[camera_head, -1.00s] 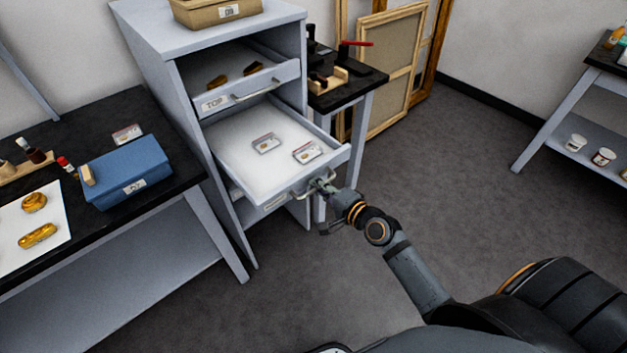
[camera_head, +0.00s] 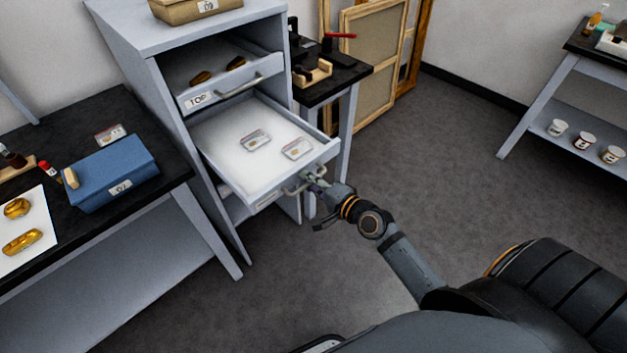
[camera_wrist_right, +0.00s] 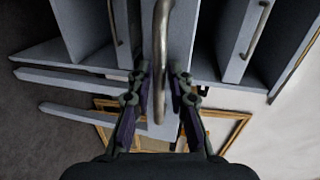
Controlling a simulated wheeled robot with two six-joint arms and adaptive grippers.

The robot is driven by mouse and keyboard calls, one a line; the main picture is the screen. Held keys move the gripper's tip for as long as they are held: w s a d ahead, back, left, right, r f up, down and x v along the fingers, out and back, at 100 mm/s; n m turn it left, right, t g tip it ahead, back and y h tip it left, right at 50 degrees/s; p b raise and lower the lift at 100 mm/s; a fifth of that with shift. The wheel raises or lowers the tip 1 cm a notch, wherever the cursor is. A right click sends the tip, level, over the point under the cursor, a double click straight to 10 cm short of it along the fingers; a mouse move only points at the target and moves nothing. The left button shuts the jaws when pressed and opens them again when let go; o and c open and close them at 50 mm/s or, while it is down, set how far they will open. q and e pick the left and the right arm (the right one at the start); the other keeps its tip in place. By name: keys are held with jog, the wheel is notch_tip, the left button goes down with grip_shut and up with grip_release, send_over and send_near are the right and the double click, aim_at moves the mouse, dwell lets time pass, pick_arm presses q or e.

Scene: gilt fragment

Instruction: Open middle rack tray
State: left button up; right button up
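The middle tray (camera_head: 215,142) of the grey cabinet (camera_head: 125,50) is pulled well out, under the tray labelled TOP (camera_head: 228,88). Two small labelled cards, the left one (camera_head: 256,140) and the right one (camera_head: 297,149), lie on its white floor. Its metal bar handle (camera_head: 290,189) is on the front face. My right gripper (camera_head: 312,181) is at this handle. My left gripper is not in view.
A table at left holds a blue box (camera_head: 115,175) and gilt pieces (camera_head: 22,242) on a white sheet. A small black table (camera_head: 345,78) and framed panels (camera_head: 370,60) stand behind the tray. A shelf with jars (camera_head: 582,143) is far right. Floor before the tray is clear.

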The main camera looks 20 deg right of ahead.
jog(key=f+v, duration=0.2)
jog(key=v, duration=1.1)
jog(key=shift+s+f, duration=0.25)
